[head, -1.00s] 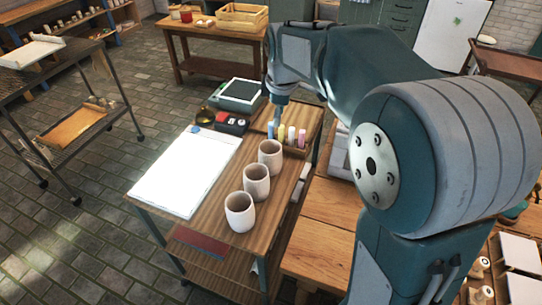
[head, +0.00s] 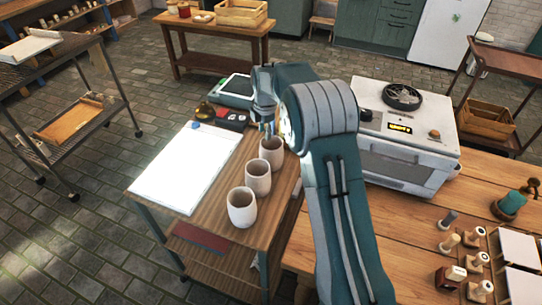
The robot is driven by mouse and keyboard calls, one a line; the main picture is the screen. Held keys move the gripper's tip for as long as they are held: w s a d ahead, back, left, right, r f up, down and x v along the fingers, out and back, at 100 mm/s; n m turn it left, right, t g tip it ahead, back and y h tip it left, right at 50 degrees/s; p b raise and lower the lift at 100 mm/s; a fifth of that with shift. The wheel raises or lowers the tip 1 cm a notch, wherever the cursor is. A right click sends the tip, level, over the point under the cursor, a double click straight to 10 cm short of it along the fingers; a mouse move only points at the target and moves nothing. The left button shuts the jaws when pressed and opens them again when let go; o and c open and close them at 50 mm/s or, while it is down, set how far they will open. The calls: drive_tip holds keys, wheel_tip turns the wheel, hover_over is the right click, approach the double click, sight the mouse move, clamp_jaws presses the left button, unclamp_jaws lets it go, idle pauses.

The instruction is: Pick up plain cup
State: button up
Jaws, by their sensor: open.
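Three plain pale cups stand upright in a slanting row on the wooden cart top: the near cup (head: 241,208), the middle cup (head: 257,179) and the far cup (head: 272,155). My gripper (head: 268,130) points down just behind the far cup's rim, near it in the picture. It is open, and no cup is in it. Its fingers are small and partly hidden, so I cannot tell whether they touch the far cup. My arm covers the area right of the far cup.
A white board (head: 185,167) lies left of the cups on the cart top (head: 215,222). Behind are a dark box with buttons (head: 231,118) and a grey-green device (head: 236,88). A white oven (head: 408,140) stands right of my arm on a wooden table (head: 400,228).

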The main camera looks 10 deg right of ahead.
sight(266, 143)
drive_tip(key=f, duration=0.5)
drive_tip(key=shift+d+f, duration=0.2)
drive_tip(key=shift+f, duration=0.15)
drive_tip(key=shift+a, duration=0.15)
clamp_jaws()
